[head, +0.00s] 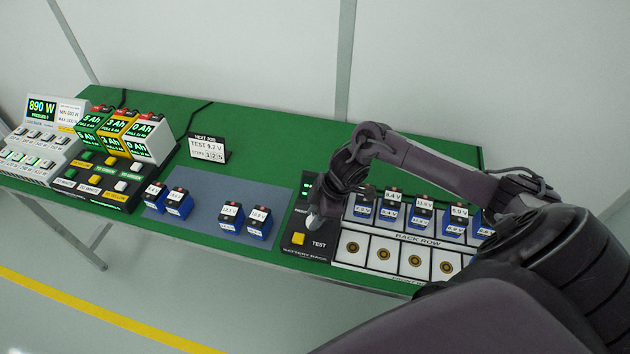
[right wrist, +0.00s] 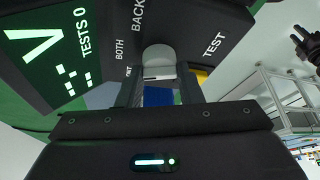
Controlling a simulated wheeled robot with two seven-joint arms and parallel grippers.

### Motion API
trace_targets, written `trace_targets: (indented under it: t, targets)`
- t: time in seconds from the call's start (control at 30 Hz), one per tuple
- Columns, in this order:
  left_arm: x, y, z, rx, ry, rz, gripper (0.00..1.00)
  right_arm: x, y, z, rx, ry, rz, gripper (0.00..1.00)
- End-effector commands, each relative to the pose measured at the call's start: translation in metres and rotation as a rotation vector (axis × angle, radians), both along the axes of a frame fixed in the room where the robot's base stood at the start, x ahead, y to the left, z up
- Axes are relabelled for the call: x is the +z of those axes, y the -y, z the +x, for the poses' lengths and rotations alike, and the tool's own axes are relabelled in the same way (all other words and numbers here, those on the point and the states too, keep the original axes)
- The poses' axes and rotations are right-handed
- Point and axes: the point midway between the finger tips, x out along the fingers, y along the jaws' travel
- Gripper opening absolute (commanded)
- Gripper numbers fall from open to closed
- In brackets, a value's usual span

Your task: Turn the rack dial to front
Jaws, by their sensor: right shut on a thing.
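The rack dial is a pale grey knob (right wrist: 158,62) on the dark tester box (head: 318,256), with BACK, BOTH and a partly hidden third label beside it in the right wrist view. My right gripper (head: 315,222) is shut on the dial, with a finger on either side of it. Which label the dial points to cannot be told. The tester screen (right wrist: 55,45) reads TESTS 0. A yellow TEST button (head: 298,239) is close to the gripper. A dark shape at the right edge of the right wrist view (right wrist: 306,46) may be my left gripper; its jaws are unclear.
Right of the tester, the rack's back row holds several blue batteries (head: 391,211); the visible front-row places (head: 384,255) are empty. More batteries (head: 230,215) stand on a grey mat (head: 205,213). A sign (head: 207,148) reads TEST 9.7 V. My right arm hides part of the rack.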

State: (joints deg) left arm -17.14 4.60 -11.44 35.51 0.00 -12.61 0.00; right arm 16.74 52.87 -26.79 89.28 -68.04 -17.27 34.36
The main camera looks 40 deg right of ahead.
Motion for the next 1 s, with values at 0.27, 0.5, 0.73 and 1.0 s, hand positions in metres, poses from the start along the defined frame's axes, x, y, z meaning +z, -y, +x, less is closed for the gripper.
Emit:
trace_targets:
  t: [0.27,0.5,0.73,1.0]
  targets:
    - [-0.016,0.0,-0.001,0.0,-0.001,0.0,0.36,-0.002,0.002,0.003,0.245,0.003,-0.004,0.1]
    - [-0.027,0.0,-0.001,0.0,-0.001,0.0,0.36,-0.001,0.002,0.004,0.41,0.002,-0.003,0.1]
    - [-0.033,0.0,-0.001,0.0,-0.002,0.0,0.36,0.0,0.003,0.004,0.503,0.002,-0.004,0.1]
    - [-0.035,0.0,-0.001,0.0,-0.001,-0.001,0.36,0.0,0.003,0.004,0.542,0.0,-0.004,0.1]
